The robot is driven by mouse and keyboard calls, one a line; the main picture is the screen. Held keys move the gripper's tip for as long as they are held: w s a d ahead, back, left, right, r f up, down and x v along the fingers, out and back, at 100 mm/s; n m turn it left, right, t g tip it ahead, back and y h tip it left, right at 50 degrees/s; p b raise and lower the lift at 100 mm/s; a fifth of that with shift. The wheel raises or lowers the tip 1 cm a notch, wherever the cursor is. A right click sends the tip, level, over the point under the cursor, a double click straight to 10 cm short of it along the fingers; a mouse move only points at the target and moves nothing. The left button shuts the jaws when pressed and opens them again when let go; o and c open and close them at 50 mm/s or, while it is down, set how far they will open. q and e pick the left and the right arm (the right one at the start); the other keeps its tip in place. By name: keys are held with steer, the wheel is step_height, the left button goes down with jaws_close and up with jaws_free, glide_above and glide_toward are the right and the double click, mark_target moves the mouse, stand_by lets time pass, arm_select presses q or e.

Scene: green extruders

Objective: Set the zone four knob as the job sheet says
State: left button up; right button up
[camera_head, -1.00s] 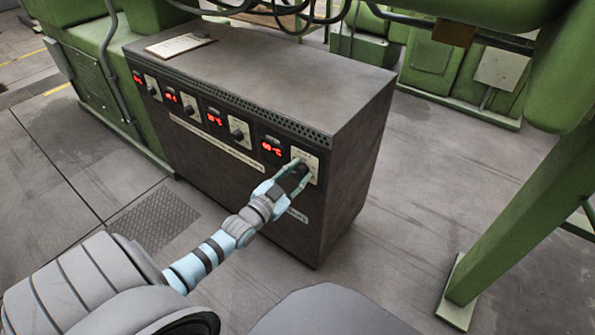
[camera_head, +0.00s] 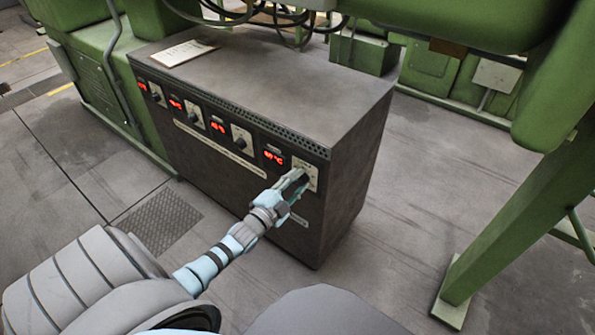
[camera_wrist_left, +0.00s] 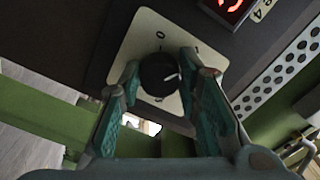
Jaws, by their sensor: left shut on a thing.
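The zone four knob (camera_wrist_left: 156,68) is a round black knob with a white pointer mark, on a pale square dial plate (camera_wrist_left: 140,38). In the head view this dial plate (camera_head: 312,170) is the rightmost on the cabinet front, and the gripper mostly hides the knob. My left gripper (camera_wrist_left: 160,82) is shut on the knob, with a teal finger on either side. In the head view the left gripper (camera_head: 297,182) reaches the knob from the front. The job sheet (camera_head: 172,53) lies on the cabinet top; its text is too small to read. My right gripper is not in view.
The dark cabinet (camera_head: 265,75) carries several knobs and red displays in a row. The zone four display (camera_head: 274,157) is left of the knob. A green machine leg (camera_head: 500,225) stands at the right. Cables (camera_head: 300,20) hang behind the cabinet. Floor in front is clear.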

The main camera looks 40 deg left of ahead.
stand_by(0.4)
arm_select(q)
steer(key=o, duration=1.1)
steer(key=shift+o, duration=0.2)
steer(key=s, duration=1.2)
steer(key=shift+d, duration=0.1)
